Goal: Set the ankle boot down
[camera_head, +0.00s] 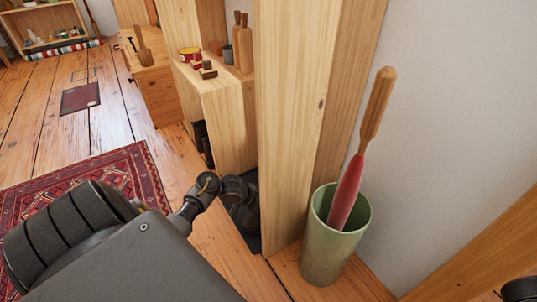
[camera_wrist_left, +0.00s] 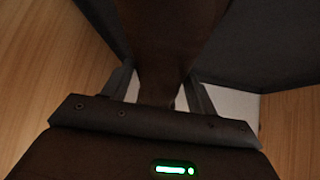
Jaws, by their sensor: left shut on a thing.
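In the left wrist view my left gripper (camera_wrist_left: 160,95) is shut on the dark brown ankle boot (camera_wrist_left: 170,40), which fills the space between its two fingers. A dark grey surface lies behind the boot, with pale wood boards on both sides. In the head view my left arm comes in from the lower left and reaches toward dark footwear (camera_head: 238,192) by the foot of the wooden post. I cannot tell there which part is the held boot, or whether it touches the surface below. My right gripper is not in view.
A thick wooden post (camera_head: 290,120) stands just right of the footwear. A green pot (camera_head: 335,245) holding a red, wooden-handled tool (camera_head: 362,150) stands by the wall. A pale wooden shelf unit (camera_head: 225,110) is behind. A red patterned rug (camera_head: 85,190) lies left on the plank floor.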

